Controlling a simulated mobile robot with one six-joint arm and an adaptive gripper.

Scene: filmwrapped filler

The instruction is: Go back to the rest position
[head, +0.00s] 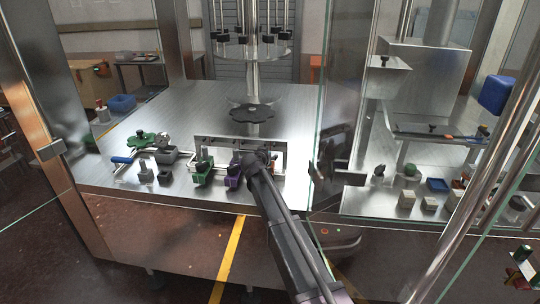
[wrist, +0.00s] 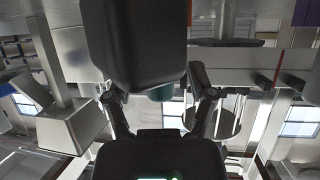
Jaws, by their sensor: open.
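My gripper (wrist: 158,94) shows in the wrist view with its two dark fingers apart and nothing visible between them. A large dark rounded shape fills the upper middle of that view, and machine parts and windows lie behind. In the head view my arm reaches up from the bottom over the front edge of the steel table (head: 190,110). Its dark end is near the purple-handled part (head: 234,172); the fingers cannot be made out there.
A green star knob (head: 141,139), grey blocks (head: 166,155) and a green-handled part (head: 202,172) stand left of my arm. A dark star wheel (head: 252,114) is behind. A glass panel (head: 338,100) stands close on the right, with small blocks (head: 407,199) beyond.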

